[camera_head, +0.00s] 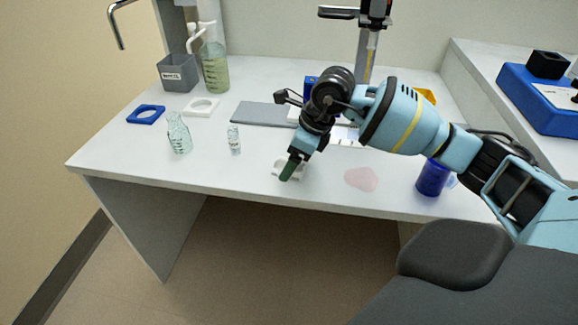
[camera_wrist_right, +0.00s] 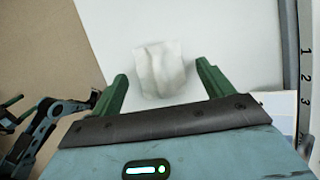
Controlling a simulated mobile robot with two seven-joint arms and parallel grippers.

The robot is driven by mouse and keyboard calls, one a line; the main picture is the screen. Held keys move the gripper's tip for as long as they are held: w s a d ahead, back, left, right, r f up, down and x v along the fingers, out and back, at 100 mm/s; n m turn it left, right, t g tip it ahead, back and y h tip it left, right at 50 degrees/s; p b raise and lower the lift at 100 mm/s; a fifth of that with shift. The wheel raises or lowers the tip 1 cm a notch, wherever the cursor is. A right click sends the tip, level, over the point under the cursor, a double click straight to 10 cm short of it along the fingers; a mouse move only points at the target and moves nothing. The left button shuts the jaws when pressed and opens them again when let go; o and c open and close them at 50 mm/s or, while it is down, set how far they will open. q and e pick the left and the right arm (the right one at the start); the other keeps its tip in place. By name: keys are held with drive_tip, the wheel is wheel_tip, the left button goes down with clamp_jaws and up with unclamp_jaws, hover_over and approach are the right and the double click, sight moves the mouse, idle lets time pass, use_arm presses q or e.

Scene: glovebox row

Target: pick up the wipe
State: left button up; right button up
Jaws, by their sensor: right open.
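The wipe (camera_head: 277,171) is a small crumpled white cloth on the white bench near its front edge, partly hidden behind my right gripper (camera_head: 291,167) in the head view. In the right wrist view the wipe (camera_wrist_right: 160,70) lies on the bench just beyond and between the two green fingers. My right gripper (camera_wrist_right: 160,88) is open, with a finger to each side of the wipe's near part and no visible contact. My left gripper is not in the head view.
A pink spill (camera_head: 361,179) and a blue cup (camera_head: 432,178) lie right of the wipe. A small vial (camera_head: 233,139) and a glass flask (camera_head: 179,133) stand to its left. A grey mat (camera_head: 262,114) lies behind. The bench's front edge is close.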

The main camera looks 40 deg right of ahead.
sight(286, 159)
drive_tip(key=shift+w+a+f, duration=0.1)
drive_tip(key=shift+w+f, duration=0.05)
drive_tip(key=shift+f, duration=0.25)
drive_tip(key=c, duration=1.1)
drive_tip(key=shift+o, duration=0.2)
drive_tip(key=shift+r, duration=0.15)
drive_tip(key=shift+r, duration=1.5)
drive_tip(key=shift+s+r+p, duration=0.2)
drive_tip(key=shift+r+p, duration=0.1)
drive_tip(key=s+a+r, duration=0.1)
drive_tip(key=s, duration=1.4)
drive_tip(key=shift+s+a+r+b, duration=0.15)
drive_tip(key=shift+s+a+b, duration=0.05)
drive_tip(key=shift+s+b, duration=0.1)
